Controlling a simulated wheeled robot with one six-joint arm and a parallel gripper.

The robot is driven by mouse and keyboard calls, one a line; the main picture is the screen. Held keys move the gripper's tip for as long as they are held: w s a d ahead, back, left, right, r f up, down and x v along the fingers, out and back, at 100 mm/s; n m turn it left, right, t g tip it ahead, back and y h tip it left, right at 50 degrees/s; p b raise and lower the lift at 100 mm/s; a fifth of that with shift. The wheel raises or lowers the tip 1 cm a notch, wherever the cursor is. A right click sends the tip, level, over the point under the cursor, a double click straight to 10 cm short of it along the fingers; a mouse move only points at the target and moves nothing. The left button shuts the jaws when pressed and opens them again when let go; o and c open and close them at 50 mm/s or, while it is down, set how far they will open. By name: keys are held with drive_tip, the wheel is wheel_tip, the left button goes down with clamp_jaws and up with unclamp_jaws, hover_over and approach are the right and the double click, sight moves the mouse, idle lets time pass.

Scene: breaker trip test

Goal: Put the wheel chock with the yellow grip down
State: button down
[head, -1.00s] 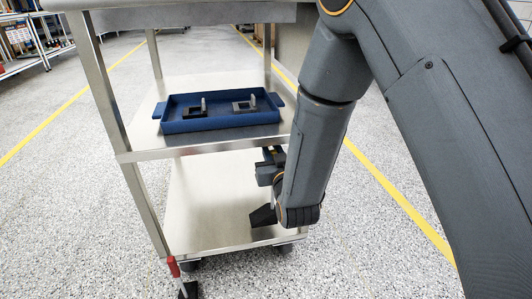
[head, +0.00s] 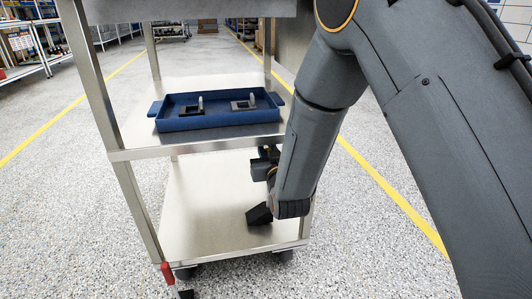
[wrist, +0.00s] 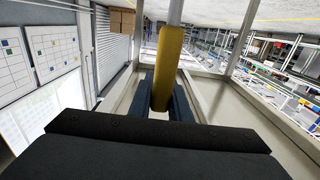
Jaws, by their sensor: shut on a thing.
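My gripper (head: 264,166) is shut on the yellow grip (wrist: 168,65) of the wheel chock. In the wrist view the grip stands between the two dark fingers, with a grey rod (wrist: 175,12) running from its far end. In the head view the chock's black wedge (head: 259,214) is below the gripper, over the right part of the cart's lower shelf (head: 205,205). I cannot tell whether it touches the shelf. My arm hides part of the gripper.
A red-gripped chock (head: 167,273) stands on the floor at the cart's front left. A cart post (head: 112,130) stands at the left. The lower shelf is bare left of the wedge.

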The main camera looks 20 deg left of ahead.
drive_tip(key=shift+f, duration=0.55)
drive_tip(key=c, duration=1.6)
unclamp_jaws()
drive_tip(key=shift+f, duration=0.1)
drive_tip(key=shift+c, duration=0.2)
